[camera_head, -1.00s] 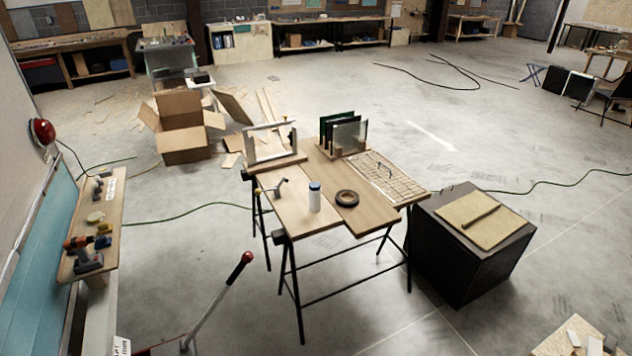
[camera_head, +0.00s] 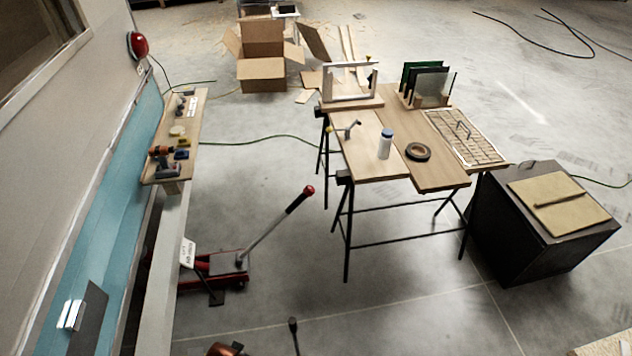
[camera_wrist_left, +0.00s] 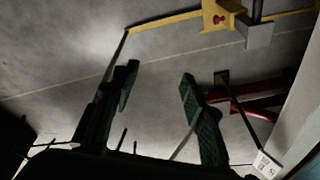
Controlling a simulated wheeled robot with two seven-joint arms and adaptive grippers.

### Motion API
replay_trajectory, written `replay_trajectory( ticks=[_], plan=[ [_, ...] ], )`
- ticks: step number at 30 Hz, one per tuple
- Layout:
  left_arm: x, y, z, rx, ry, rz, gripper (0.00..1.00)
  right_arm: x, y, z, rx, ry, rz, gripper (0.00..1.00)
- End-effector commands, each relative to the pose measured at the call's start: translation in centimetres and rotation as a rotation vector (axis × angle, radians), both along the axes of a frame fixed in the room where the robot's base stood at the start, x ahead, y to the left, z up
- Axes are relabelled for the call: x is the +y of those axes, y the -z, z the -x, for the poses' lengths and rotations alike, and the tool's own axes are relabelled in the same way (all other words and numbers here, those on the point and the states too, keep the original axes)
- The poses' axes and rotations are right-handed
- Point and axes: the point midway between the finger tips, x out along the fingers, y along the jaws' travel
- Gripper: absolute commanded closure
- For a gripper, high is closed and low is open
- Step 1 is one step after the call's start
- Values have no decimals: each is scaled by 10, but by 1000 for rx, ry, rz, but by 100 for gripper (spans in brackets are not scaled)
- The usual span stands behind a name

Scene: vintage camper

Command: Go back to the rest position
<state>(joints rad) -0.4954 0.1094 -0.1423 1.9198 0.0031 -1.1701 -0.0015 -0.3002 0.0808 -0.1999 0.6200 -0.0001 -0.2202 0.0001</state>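My left gripper (camera_wrist_left: 158,88) shows only in the left wrist view. Its two dark green textured fingers are apart with only floor behind them, so it is open and empty. Neither gripper shows in the head view, and my right gripper is in none of the views.
A trestle table (camera_head: 385,170) holds a white bottle (camera_head: 385,144), a tape roll (camera_head: 418,151) and a frame. A black box (camera_head: 520,240) stands right of it. A red floor jack (camera_head: 225,265) with a raised handle and a wall shelf (camera_head: 195,125) are left. Floor between is clear.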

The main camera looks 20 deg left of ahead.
Motion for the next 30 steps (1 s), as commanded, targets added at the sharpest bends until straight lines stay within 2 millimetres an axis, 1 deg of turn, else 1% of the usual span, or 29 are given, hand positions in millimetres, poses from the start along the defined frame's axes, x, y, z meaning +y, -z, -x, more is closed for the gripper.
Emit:
replay_trajectory(
  ticks=[1, 2, 3, 4, 5, 6, 8, 9, 11, 12, 14, 15, 18, 21, 22, 24, 26, 30],
  plan=[
    [-2, 31, 8, 20, 5, 3, 60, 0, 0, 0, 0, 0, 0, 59],
    [-3, 47, 12, 27, 8, 4, 60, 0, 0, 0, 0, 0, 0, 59],
    [-4, 69, 18, 35, 12, 6, 60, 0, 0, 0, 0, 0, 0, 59],
    [-4, 85, 24, 41, 15, 8, 60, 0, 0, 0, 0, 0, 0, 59],
    [-5, 100, 30, 48, 18, 9, 60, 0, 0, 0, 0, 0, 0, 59],
    [-6, 120, 40, 57, 22, 10, 60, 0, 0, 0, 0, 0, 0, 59],
    [-8, 148, 56, 69, 29, 12, 60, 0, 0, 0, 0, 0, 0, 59],
    [-8, 166, 68, 80, 34, 14, 60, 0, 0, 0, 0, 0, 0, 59],
    [-10, 191, 87, 91, 41, 16, 60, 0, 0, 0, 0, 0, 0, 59],
    [-10, 207, 102, 102, 46, 17, 60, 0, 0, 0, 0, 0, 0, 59],
    [-10, 227, 124, 114, 53, 18, 60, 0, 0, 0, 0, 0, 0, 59],
    [-10, 239, 139, 122, 57, 19, 60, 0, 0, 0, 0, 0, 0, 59],
    [-9, 262, 174, 139, 67, 20, 60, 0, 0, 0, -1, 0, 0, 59],
    [-8, 275, 203, 152, 75, 21, 60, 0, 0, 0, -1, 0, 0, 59],
    [-8, 277, 209, 154, 77, 21, 60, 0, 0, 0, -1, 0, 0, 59],
    [-7, 282, 220, 159, 81, 21, 60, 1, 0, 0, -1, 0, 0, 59],
    [-8, 283, 226, 160, 82, 21, 60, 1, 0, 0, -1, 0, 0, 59],
    [-8, 284, 230, 161, 83, 22, 60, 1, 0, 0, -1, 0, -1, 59]
  ],
)
